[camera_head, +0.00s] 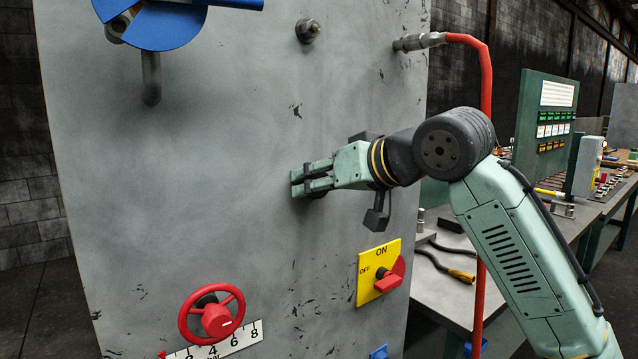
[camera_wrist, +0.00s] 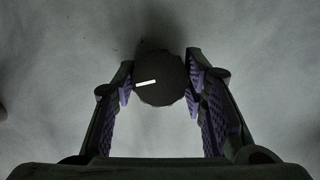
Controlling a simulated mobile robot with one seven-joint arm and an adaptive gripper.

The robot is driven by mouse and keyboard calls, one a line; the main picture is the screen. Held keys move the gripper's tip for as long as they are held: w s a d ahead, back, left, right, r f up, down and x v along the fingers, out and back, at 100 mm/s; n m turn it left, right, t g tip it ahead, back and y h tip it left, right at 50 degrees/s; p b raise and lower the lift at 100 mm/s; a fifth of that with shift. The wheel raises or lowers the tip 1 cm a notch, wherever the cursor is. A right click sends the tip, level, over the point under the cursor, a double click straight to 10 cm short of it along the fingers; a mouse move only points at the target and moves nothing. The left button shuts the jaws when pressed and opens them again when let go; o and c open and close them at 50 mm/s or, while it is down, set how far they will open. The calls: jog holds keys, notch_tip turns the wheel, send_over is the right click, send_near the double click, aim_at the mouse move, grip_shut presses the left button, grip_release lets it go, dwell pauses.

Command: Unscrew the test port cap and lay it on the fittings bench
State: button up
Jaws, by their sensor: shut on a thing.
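The test port cap (camera_wrist: 160,82) is a dark round knob with a white line mark, seen end-on in the wrist view against the grey panel (camera_head: 230,110). My gripper (camera_wrist: 160,84) is shut on the cap, with one purple-padded finger on each side. In the head view my gripper (camera_head: 300,183) reaches the middle of the panel face, and its fingers mostly hide the cap. The fittings bench (camera_head: 440,290) is the grey-topped table to the right of the panel, low in the view.
A red hose (camera_head: 487,90) hangs from a fitting between panel and bench. A red handwheel (camera_head: 212,318) and a yellow ON/OFF switch plate (camera_head: 372,272) sit below my gripper. A green board (camera_head: 540,130) stands behind.

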jog(key=shift+a+f+n+t+h+b, duration=0.1)
jog(key=shift+n+t+h+b, duration=0.3)
jog(key=shift+n, duration=0.6)
jog(key=shift+a+n+t+h+b, duration=0.1)
jog(key=shift+n+t+h, duration=0.3)
jog(key=shift+n+h, duration=0.5)
jog(key=shift+d+n, duration=0.1)
jog(key=shift+n, duration=0.2)
jog(key=shift+n+t+h+b, duration=0.3)
jog(key=shift+n+t, duration=0.3)
jog(key=shift+n, duration=0.2)
jog(key=shift+s+n+t+b, duration=0.1)
jog(key=shift+n+t+b, duration=0.2)
jog(key=shift+n+b, duration=0.15)
jog(key=shift+n+h, duration=0.3)
jog(key=shift+n, duration=0.05)
